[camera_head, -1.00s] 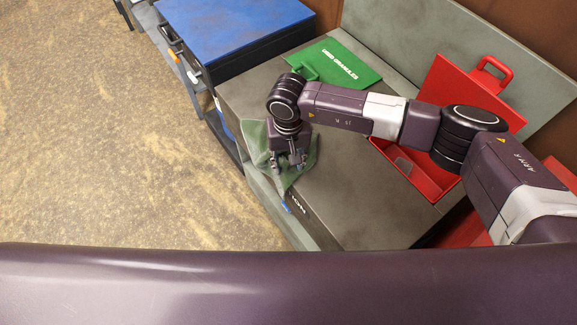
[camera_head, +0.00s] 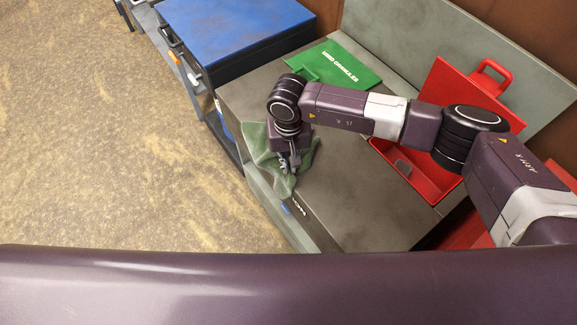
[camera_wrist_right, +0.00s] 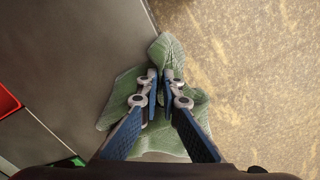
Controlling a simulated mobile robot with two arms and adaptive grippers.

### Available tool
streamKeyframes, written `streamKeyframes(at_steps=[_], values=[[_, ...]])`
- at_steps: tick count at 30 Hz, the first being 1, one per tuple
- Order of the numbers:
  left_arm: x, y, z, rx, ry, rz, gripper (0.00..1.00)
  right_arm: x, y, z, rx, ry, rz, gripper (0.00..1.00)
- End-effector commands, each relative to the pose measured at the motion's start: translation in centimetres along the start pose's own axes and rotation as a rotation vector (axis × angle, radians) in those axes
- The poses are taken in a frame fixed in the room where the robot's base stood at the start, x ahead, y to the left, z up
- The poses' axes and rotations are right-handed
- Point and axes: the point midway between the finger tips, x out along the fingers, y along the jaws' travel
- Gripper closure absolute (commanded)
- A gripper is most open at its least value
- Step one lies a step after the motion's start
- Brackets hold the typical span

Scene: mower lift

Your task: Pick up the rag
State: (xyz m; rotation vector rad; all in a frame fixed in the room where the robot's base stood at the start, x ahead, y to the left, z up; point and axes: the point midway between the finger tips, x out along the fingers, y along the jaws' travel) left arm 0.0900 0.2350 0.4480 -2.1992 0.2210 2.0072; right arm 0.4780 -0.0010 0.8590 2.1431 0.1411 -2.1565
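The green rag (camera_head: 256,150) lies crumpled over the edge of the grey cabinet top, partly hidden in the head view by my right gripper (camera_head: 286,165). In the right wrist view the rag (camera_wrist_right: 122,97) spreads on both sides of the fingers and hangs over the edge. There the right gripper (camera_wrist_right: 160,76) has its two fingertips almost together, with a fold of rag pinched between them. My left gripper is not in view.
The grey cabinet top (camera_head: 365,215) is clear in front. An open red toolbox (camera_head: 425,170) stands to the right. A green bag or flat pack with white lettering (camera_head: 335,70) lies behind. A blue-topped cabinet (camera_head: 235,30) stands at the back left; open floor (camera_head: 110,150) lies left.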

Motion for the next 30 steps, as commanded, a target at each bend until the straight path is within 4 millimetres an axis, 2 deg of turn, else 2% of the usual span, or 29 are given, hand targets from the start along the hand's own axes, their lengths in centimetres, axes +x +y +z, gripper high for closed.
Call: streamKeyframes(at_steps=[1, 3, 12, 15, 18, 26, 30], values=[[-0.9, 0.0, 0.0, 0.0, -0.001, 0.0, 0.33, -1.8, 0.0, -0.2, -0.002, 0.007, -0.001, 1.0], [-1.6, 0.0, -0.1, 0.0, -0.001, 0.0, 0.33, -3.2, 0.0, -0.2, -0.002, 0.006, -0.001, 1.0], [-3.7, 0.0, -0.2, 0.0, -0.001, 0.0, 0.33, -9.2, 0.0, -0.2, -0.002, 0.008, -0.003, 1.0], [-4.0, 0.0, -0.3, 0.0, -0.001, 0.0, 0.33, -10.6, 0.0, -0.2, -0.001, 0.007, -0.002, 1.0], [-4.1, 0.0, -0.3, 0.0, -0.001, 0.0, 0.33, -11.1, -0.1, -0.1, -0.001, 0.006, -0.002, 1.0], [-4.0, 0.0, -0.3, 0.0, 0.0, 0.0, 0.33, -11.1, -0.1, -0.1, -0.001, 0.006, -0.003, 1.0], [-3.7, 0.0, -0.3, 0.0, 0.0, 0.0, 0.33, -11.3, 0.7, 0.0, 0.007, 0.004, -0.006, 1.0]])
